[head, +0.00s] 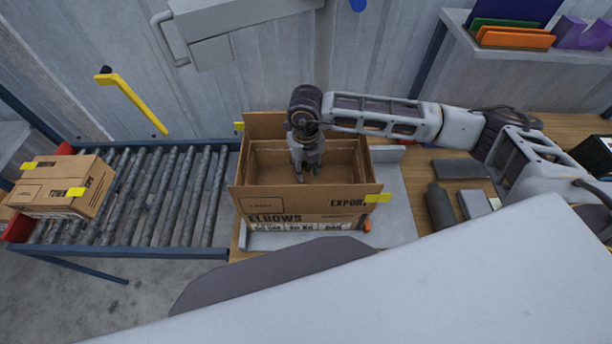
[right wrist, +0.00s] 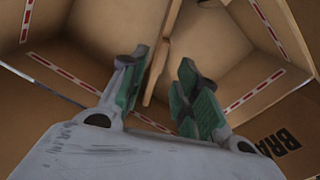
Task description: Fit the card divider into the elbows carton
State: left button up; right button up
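The elbows carton (head: 280,218) stands open-topped on the bench with its flaps up and its ELBOWS print facing me. My right gripper (head: 306,172) points down inside the carton mouth. In the right wrist view its two green-padded fingers (right wrist: 158,66) are apart. A brown card panel, seemingly the card divider (right wrist: 160,56), stands edge-on between them, with a gap showing on the right side. Card walls spread to both sides of it. In the head view the arm and front wall hide most of the inside. My left gripper is out of view.
A roller conveyor (head: 130,190) at left carries taped cartons (head: 62,186). A grey bottle (head: 440,207) and flat dark items lie right of the carton. A shelf (head: 480,52) with coloured pieces stands at the back right.

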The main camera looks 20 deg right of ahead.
jog(key=shift+r, duration=0.9)
